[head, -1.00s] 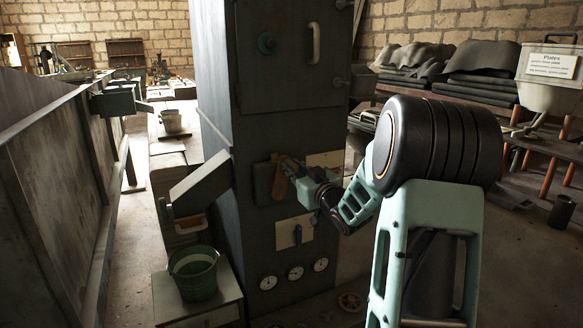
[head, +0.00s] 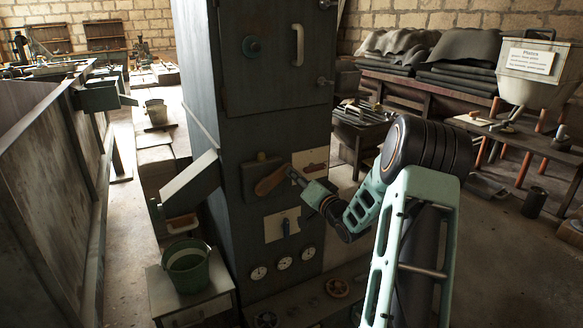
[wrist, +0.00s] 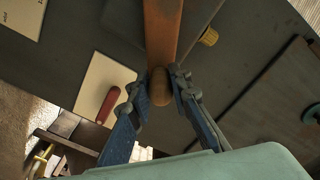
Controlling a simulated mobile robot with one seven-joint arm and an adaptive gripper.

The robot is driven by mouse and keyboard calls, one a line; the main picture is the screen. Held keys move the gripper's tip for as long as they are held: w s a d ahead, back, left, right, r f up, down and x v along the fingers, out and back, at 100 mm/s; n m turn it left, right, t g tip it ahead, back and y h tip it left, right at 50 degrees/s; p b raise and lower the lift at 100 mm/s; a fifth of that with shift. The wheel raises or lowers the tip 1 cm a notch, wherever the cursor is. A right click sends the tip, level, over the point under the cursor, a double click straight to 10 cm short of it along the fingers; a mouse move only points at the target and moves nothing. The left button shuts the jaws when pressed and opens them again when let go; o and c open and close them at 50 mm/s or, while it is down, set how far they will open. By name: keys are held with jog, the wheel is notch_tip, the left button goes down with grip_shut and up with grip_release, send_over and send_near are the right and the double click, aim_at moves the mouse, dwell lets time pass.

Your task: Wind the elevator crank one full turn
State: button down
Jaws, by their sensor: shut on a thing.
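The elevator crank (head: 271,181) is a reddish-brown arm on the front of a tall dark cabinet (head: 275,120). In the head view it slants up to the right from its dark mount. My gripper (head: 294,175) is at the crank's outer end, reaching in from the right. In the wrist view the crank arm (wrist: 162,35) runs down from the top edge to a rounded brown handle (wrist: 160,87). My gripper's blue fingers (wrist: 166,88) are shut on this handle, one on each side. The cabinet face lies behind it.
A pale plate with a red lever (head: 315,167) is just right of the crank. A lower plate has a dark lever (head: 286,227). Gauges (head: 284,263) sit below. A chute (head: 188,182) and a green bucket (head: 187,268) stand to the left. Open floor lies at right.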

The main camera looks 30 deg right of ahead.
notch_tip(320, 180, down, 6)
jog(key=m+p, duration=0.2)
jog(key=m, duration=0.6)
jog(key=shift+d+f, duration=0.15)
jog(key=shift+d, duration=0.3)
jog(key=shift+s+f, duration=0.1)
jog(key=c, duration=1.8)
grip_release()
jog(key=shift+o, duration=0.2)
jog(key=shift+r, duration=0.2)
jog(key=s, duration=1.2)
jog(key=shift+d, duration=0.15)
